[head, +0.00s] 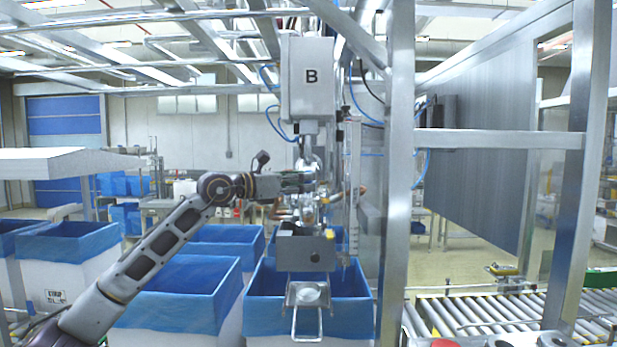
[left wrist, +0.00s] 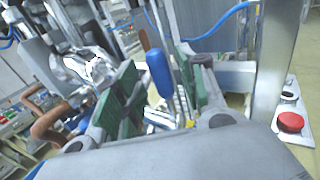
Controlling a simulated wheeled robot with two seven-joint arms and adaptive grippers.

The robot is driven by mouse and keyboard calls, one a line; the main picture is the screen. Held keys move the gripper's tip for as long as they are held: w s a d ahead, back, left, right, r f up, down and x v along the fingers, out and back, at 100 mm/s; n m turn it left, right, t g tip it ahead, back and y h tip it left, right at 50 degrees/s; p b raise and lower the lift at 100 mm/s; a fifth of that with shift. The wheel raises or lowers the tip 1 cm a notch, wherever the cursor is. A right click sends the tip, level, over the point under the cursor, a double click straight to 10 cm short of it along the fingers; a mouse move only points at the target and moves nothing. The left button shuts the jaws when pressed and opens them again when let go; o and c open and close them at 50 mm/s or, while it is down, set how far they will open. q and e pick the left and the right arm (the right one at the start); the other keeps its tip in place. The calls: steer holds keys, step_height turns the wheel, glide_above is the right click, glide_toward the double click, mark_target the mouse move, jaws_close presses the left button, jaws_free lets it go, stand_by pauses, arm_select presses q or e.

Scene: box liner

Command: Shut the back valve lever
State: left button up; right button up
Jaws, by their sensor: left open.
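My left gripper (head: 303,184) reaches in from the left to the metal valve assembly (head: 307,155) below the grey box marked B. In the left wrist view its green-padded fingers are open. A lever with a blue grip (left wrist: 158,72) shows in the gap between the fingers, with no clear contact on either pad. Whether this is the back valve lever I cannot tell. A brown curved handle (left wrist: 50,122) is left of the fingers, beside shiny metal pipework (left wrist: 88,68). In the head view the gripper and pipework hide most of the levers. My right gripper is not in view.
A grey box marked B (head: 307,80) hangs above the valve. A blue-lined box (head: 262,307) stands below it. A thick metal post (head: 396,170) rises close on the right. A red button (left wrist: 290,122) is at the right in the wrist view. A roller conveyor (head: 480,310) is lower right.

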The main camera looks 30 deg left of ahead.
arm_select(q)
steer(key=shift+p+x, duration=0.6)
steer(key=shift+x, duration=0.55)
jaws_close()
